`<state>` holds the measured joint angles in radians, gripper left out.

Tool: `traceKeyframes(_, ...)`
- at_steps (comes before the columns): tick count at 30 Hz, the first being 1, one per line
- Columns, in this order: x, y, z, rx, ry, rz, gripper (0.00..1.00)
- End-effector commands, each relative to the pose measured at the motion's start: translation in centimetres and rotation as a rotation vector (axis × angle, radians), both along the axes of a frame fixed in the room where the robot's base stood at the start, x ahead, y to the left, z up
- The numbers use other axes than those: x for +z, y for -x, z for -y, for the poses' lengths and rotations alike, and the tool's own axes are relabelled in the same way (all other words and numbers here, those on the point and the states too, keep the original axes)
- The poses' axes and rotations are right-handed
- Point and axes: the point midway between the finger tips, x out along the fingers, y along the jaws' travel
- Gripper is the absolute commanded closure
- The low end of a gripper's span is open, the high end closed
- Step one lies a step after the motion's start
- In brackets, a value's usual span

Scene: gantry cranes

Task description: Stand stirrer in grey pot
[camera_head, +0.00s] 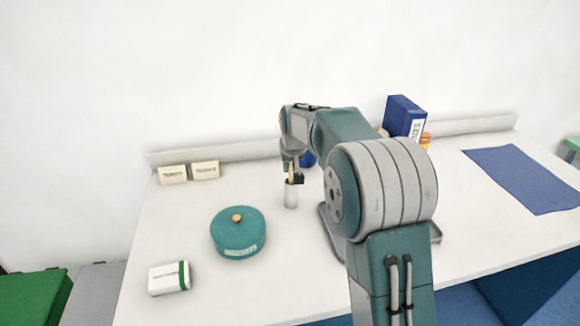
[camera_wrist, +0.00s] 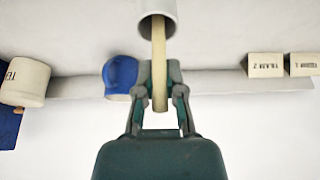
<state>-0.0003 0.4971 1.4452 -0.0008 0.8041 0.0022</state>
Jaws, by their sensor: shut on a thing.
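The stirrer is a pale wooden stick (camera_wrist: 158,60), upright between the fingers of my gripper (camera_wrist: 160,75). It also shows in the head view (camera_head: 290,172) just above the pot. My gripper (camera_head: 294,179) is shut on it. The grey pot (camera_head: 291,199) is a small light cylinder standing on the table below my gripper. In the wrist view the pot (camera_wrist: 169,8) is at the top edge, and the stirrer's far end reaches into its mouth. Whether the stirrer touches the pot's bottom is hidden.
A teal round tin (camera_head: 238,236) and a white-green box (camera_head: 169,278) stand left on the white table. Two cream label blocks (camera_head: 190,172) are at the back left. A blue cup (camera_wrist: 121,75) stands near my gripper. A blue box (camera_head: 403,117) is behind my arm; a blue mat (camera_head: 525,178) lies right.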

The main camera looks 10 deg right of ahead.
Motion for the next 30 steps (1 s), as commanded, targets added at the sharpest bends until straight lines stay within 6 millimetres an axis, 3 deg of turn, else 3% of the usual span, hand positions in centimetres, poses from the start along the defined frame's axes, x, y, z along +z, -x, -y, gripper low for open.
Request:
traceKeyframes(3, -0.1, 0.0, 0.0, 0.000, 0.000, -0.001, 1.00)
traceKeyframes(6, -0.1, 0.0, 0.0, 0.000, 0.000, 0.000, 0.53)
traceKeyframes(20, 0.7, 0.2, 0.0, 0.000, 0.000, 0.003, 0.53)
traceKeyframes(30, 6.7, 2.7, 0.0, 0.000, 0.000, 0.004, 0.53)
